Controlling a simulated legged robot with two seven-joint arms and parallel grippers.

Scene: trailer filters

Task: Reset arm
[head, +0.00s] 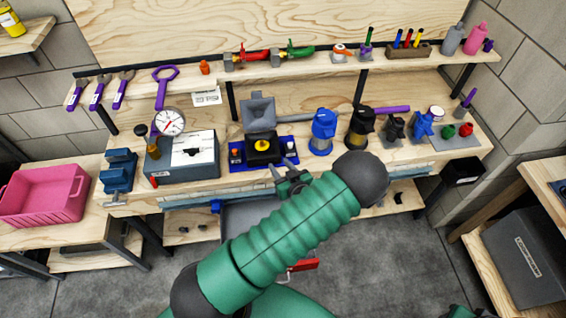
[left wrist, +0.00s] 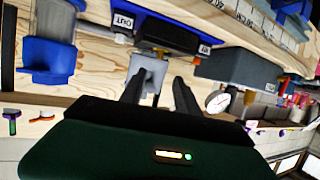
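My left arm is green and ribbed and reaches across the middle of the head view. Its dark gripper (head: 287,182) is at the front edge of the workbench (head: 220,190), partly hidden by the arm. In the left wrist view the two dark fingers (left wrist: 160,92) stand apart with a gap between them. A light grey part (left wrist: 149,70) shows beyond the gap, and I see nothing clamped. Part of my right arm may show at the bottom right of the head view, but its gripper does not show.
A black and yellow device (head: 263,150) on a blue base, a blue canister (head: 323,130) and a black canister (head: 360,128) stand on the bench near the gripper. A grey box with a gauge (head: 170,122) is left of them. A pink bin (head: 45,195) is far left.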

